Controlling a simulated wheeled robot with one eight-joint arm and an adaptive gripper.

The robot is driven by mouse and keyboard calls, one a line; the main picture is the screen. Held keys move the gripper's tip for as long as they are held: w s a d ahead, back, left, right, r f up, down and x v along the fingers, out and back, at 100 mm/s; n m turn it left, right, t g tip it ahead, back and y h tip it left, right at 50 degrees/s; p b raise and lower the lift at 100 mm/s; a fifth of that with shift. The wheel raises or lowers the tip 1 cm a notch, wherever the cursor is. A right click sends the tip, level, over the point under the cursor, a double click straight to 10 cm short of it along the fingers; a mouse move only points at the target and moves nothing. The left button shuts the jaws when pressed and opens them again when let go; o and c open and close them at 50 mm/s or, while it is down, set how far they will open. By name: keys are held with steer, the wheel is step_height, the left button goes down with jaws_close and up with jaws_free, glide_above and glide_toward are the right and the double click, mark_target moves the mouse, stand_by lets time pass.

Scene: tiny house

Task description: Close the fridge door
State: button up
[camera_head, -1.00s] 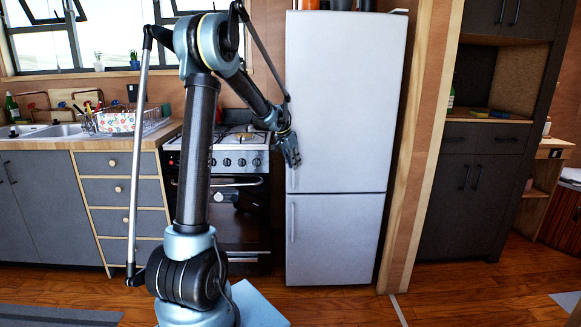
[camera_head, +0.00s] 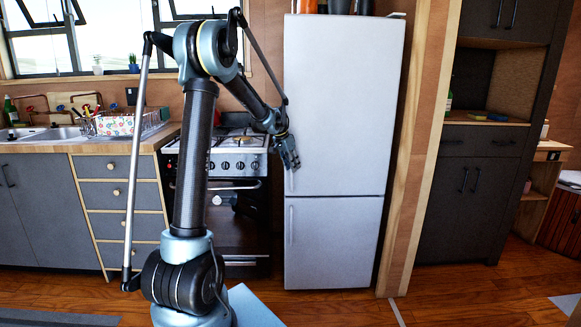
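The fridge (camera_head: 340,120) is tall and light grey, standing right of the middle against the wall. It has a large upper door and a smaller lower door (camera_head: 332,243). Both doors look flush with the body, though a small gap could not be told at this size. My gripper (camera_head: 291,164) is at the upper door's left edge, near the seam between the doors, and covers part of the handle side. I cannot tell whether it touches the door. Its fingers are too small and dark to judge their opening.
A stove with an oven (camera_head: 225,165) stands just left of the fridge. The counter with drawers (camera_head: 120,195) and a sink is farther left. A wooden post (camera_head: 410,170) and a dark cabinet (camera_head: 472,200) are on the right. Bare wooden floor (camera_head: 340,308) lies in front.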

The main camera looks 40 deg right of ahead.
stand_by(0.4)
steer(key=v, duration=1.2)
stand_by(0.3)
steer(key=a+f+n+t+y, duration=0.2)
steer(key=a+n, duration=0.7)
steer(key=a, duration=2.7)
steer(key=s+a+f+n+y, duration=0.1)
steer(key=s+a+f+n, duration=0.3)
steer(key=s+a+f, duration=0.4)
steer(key=s+a+f+n+y, duration=0.1)
steer(key=s+a+f+n, duration=0.4)
steer(key=s+a, duration=0.5)
steer(key=a+f, duration=0.2)
steer(key=a, duration=0.3)
steer(key=shift+s+a+f+y, duration=0.2)
steer(key=shift+s+f+y, duration=0.1)
steer(key=shift+s+f, duration=0.05)
